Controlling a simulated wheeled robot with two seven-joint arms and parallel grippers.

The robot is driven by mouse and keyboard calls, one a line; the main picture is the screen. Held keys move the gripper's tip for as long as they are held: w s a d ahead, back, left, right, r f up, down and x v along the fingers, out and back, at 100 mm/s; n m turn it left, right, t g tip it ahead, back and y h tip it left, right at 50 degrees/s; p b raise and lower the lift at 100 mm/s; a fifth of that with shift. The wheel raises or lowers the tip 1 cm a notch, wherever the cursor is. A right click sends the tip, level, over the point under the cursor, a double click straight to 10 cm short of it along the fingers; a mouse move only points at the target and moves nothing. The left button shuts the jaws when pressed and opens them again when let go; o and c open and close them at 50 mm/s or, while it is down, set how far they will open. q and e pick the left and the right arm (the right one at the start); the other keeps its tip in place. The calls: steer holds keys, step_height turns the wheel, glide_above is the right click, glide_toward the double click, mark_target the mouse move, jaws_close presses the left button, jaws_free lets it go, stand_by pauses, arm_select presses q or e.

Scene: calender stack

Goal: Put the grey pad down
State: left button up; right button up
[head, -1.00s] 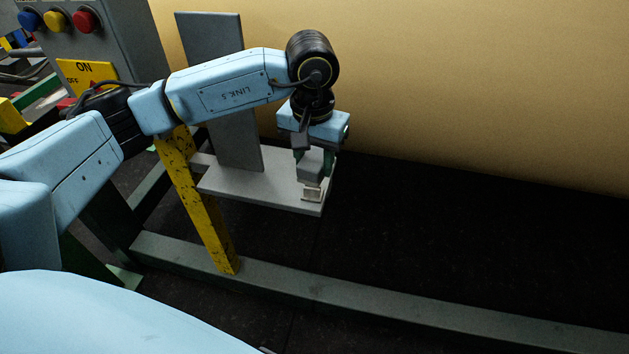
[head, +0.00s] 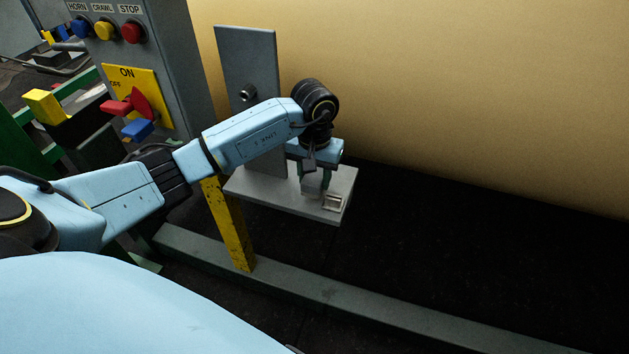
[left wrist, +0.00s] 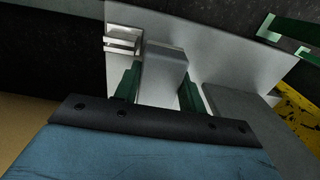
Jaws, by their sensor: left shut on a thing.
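The grey pad (head: 314,184) is a small block between the green fingers of my left gripper (head: 313,177), which is shut on it. The pad is over the light grey shelf (head: 262,188), beside a small metal holder (head: 333,203) near the shelf's right end. In the left wrist view, the pad (left wrist: 166,68) sits between the two green fingers of the left gripper (left wrist: 160,88), with the holder (left wrist: 122,42) just left of it. I cannot tell whether the pad touches the shelf. My right gripper is not in view.
A grey upright plate (head: 247,60) with a round knob stands behind the shelf. A yellow post (head: 230,225) is below it. A control box with buttons (head: 131,33) and a red lever (head: 130,104) stands left. A large tan surface (head: 450,90) fills the back.

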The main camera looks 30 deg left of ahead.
mark_target(315, 175)
arm_select(q)
steer(key=shift+f, duration=0.95)
steer(key=shift+f, duration=0.25)
steer(key=o, duration=1.1)
steer(key=shift+r, duration=0.1)
step_height(315, 175, up, 12)
steer(key=shift+r, duration=0.15)
